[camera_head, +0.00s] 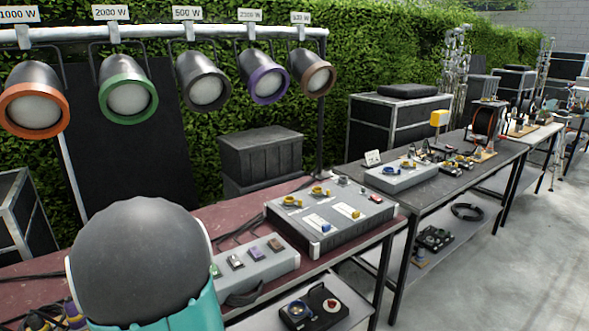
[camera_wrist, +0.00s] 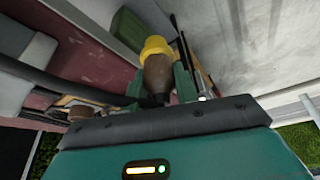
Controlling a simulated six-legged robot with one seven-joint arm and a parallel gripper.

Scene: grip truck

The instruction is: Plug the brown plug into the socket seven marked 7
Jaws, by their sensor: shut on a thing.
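In the wrist view my gripper (camera_wrist: 160,88) is shut on the brown plug (camera_wrist: 157,72), which has a yellow end (camera_wrist: 156,47) pointing away from the wrist. In the head view a dark round part and a teal part of my arm fill the lower left; the plug and fingers are hidden there. A grey box (camera_head: 349,240) with yellow and blue sockets stands on the reddish table (camera_head: 180,250). A second grey box (camera_head: 400,181) with yellow and blue sockets stands on the dark table behind. I cannot read a 7 on either, so socket seven cannot be told.
A low grey box (camera_head: 270,278) with small coloured inserts stands in front of the larger one. Spotlights with coloured rims hang from a rail (camera_head: 230,32) above. A black case (camera_head: 312,308) sits on the lower shelf. Open concrete floor (camera_head: 480,270) lies to the right.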

